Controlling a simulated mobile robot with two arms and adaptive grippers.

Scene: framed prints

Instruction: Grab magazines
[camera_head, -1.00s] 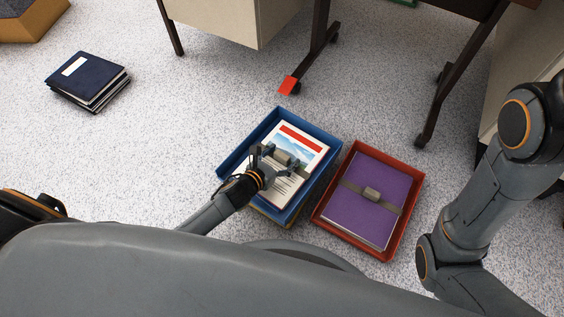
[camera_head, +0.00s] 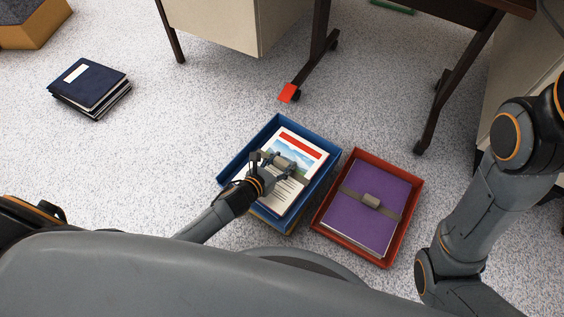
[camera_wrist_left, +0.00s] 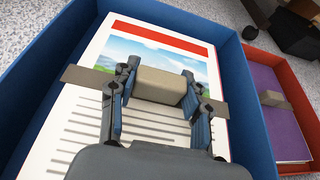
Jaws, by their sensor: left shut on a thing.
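A stack of magazines (camera_head: 299,146) with a red band and a landscape picture on its cover lies in the blue tray (camera_head: 323,192). A grey-brown strap with a block-shaped handle (camera_wrist_left: 160,86) runs across the stack in the left wrist view. My left gripper (camera_head: 271,163) is over the stack, shut on that handle with one finger on each side. In the red tray (camera_head: 342,236), a purple-covered stack (camera_head: 366,212) has a similar strap and block. My right gripper is out of view; only that arm shows at the right.
A pile of dark blue folders or books (camera_head: 87,82) lies on the carpet at the left. Desk legs (camera_head: 458,80) and a cabinet (camera_head: 215,22) stand behind the trays. A small red piece (camera_head: 289,93) lies by one desk foot. Speckled carpet between is clear.

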